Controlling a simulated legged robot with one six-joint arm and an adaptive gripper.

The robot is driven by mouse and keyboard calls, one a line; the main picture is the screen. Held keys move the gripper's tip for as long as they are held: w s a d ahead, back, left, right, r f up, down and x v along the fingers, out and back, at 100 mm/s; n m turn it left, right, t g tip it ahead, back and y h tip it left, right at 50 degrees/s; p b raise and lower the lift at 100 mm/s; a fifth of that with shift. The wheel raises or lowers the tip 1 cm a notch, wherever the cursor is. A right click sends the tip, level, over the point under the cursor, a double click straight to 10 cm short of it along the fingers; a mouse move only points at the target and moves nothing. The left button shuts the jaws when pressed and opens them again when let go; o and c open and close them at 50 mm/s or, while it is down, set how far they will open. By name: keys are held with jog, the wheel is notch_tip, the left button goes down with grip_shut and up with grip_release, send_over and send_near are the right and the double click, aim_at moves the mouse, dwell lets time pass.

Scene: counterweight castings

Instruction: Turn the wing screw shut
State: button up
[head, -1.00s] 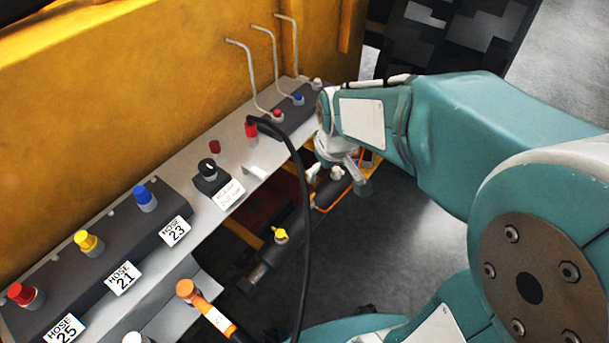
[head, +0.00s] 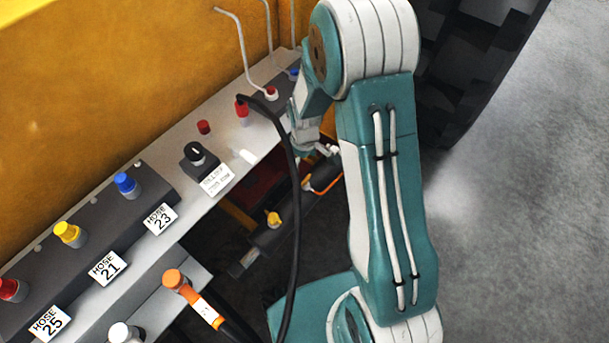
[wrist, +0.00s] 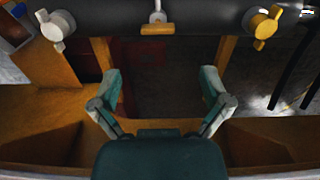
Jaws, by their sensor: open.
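In the wrist view a dark cylinder (wrist: 200,14) runs across the top and bears three turnable fittings. A cream knob with a wing (wrist: 57,25) is at the left, a T-shaped screw with a tan crossbar (wrist: 157,25) is in the middle, and a yellow winged knob (wrist: 262,26) is at the right. I cannot tell for sure which is the wing screw. My gripper (wrist: 160,84) is open and empty, below the T-shaped screw and apart from it. In the head view my arm mostly hides the gripper; the yellow knob (head: 273,219) shows below the panel.
A black hose (head: 294,200) hangs from the panel close to my arm. The panel (head: 140,262) carries coloured caps and a black rotary knob (head: 196,153). An orange-tipped hose (head: 190,290) stands at the front. Ochre frame walls (wrist: 55,120) lie around the gripper.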

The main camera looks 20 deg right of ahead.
aim_at(306, 178)
jog(key=f, duration=0.7)
jog(key=shift+d, duration=0.3)
jog(key=shift+a+f, duration=0.1)
jog(key=shift+f, duration=0.5)
jog(key=shift+a, duration=0.1)
jog(key=c, duration=1.2)
